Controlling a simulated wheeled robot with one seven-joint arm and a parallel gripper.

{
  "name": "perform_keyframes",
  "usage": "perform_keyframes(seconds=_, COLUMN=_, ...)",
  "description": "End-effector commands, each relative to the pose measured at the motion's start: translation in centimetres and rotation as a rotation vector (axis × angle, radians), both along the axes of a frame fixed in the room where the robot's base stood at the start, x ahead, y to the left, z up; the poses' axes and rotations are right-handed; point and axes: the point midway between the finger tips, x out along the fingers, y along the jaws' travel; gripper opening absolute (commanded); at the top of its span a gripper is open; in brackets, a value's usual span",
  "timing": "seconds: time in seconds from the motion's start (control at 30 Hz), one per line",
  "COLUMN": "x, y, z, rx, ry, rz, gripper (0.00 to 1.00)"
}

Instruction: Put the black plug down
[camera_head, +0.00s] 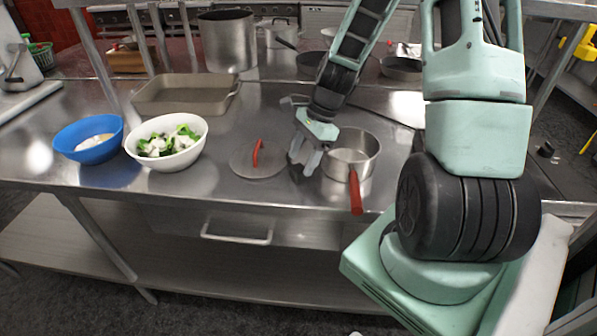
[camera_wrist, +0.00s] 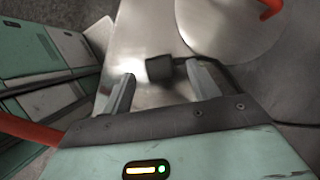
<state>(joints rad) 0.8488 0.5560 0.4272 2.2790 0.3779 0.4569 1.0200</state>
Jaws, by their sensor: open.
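The black plug (camera_wrist: 158,68) is a small dark block on the steel counter in the wrist view. It lies between and slightly beyond my two fingertips, with a visible gap on each side. My gripper (camera_wrist: 160,80) is open. In the head view my gripper (camera_head: 306,158) is low over the counter (camera_head: 225,98), between a pan lid and a saucepan. The plug is hard to make out there, partly hidden by the fingers. Whether it touches the counter fully is unclear.
The round lid (camera_head: 240,162) with a red handle is just left of my gripper. The steel saucepan (camera_head: 365,160) is close on the right, its red handle toward the front edge. A salad bowl (camera_head: 170,162), blue bowl (camera_head: 75,152) and baking tray (camera_head: 165,108) stand further left.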

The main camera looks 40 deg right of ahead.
Motion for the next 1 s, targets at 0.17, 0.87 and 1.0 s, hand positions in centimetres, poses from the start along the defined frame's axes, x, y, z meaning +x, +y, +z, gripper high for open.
perform_keyframes(seconds=0.17, x=0.1, y=1.0, z=-2.2, rx=0.004, ry=0.003, rz=0.001, gripper=0.60)
perform_keyframes(seconds=0.87, x=0.3, y=1.3, z=-3.2, rx=0.000, ry=0.000, rz=0.000, gripper=0.07)
perform_keyframes(seconds=1.0, x=0.3, y=1.3, z=-3.2, rx=0.000, ry=0.000, rz=0.000, gripper=0.07)
